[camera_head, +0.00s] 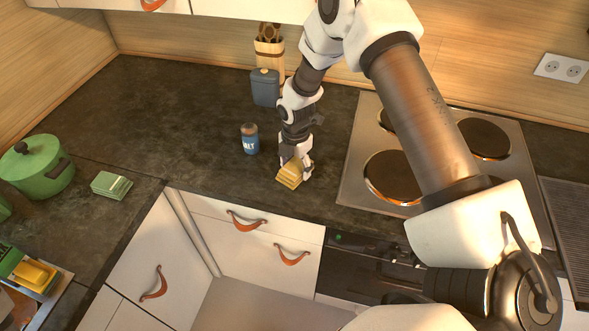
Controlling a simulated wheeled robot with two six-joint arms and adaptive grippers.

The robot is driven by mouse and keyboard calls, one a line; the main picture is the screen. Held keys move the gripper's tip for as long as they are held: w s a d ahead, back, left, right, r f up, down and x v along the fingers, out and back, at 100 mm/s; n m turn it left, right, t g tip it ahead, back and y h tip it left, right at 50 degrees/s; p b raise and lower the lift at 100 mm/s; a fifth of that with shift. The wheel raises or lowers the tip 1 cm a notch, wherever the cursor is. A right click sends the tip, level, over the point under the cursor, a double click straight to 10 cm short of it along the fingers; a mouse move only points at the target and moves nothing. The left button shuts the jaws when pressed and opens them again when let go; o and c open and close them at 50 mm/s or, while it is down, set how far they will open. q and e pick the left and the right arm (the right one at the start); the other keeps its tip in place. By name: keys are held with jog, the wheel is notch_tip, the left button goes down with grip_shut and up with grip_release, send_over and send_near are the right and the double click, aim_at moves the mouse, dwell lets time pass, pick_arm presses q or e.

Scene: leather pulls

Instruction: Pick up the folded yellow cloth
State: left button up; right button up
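The folded yellow cloth (288,177) lies at the front edge of the dark countertop, left of the stove. My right gripper (296,168) is directly over it, pointing down, with its fingers at the cloth's sides. The fingertips are small here and partly merge with the cloth, so I cannot tell whether they press on it. The cloth appears to rest on the counter. My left gripper is not in view.
A salt shaker (249,138) stands just left of the gripper. A blue-grey canister (265,88) and a utensil holder (270,50) stand behind. The stove (352,165) is to the right. A folded green cloth (111,185) and green pot (38,168) are at left.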

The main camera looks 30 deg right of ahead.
jog(key=shift+f, duration=0.15)
jog(key=shift+w+d+r+b, duration=0.15)
jog(key=shift+w+r+b, duration=0.2)
jog(key=shift+r+b, duration=0.25)
jog(key=shift+s+a+r+b, duration=0.15)
jog(key=shift+s+r+b, duration=0.15)
jog(key=shift+r, duration=0.2)
jog(key=shift+s+a+r+b, duration=0.15)
jog(key=shift+r+b, duration=0.15)
jog(key=shift+r, duration=0.15)
jog(key=s+a+b, duration=0.1)
jog(key=s, duration=0.1)
jog(key=s+a+b, duration=0.1)
jog(key=s+a, duration=0.1)
jog(key=s, duration=0.1)
jog(key=s+a, duration=0.2)
jog(key=shift+s+r+b, duration=0.25)
jog(key=shift+r+b, duration=0.15)
jog(key=s+a+r, duration=0.1)
jog(key=s+a, duration=0.2)
jog(key=s, duration=0.2)
jog(key=shift+a, duration=0.35)
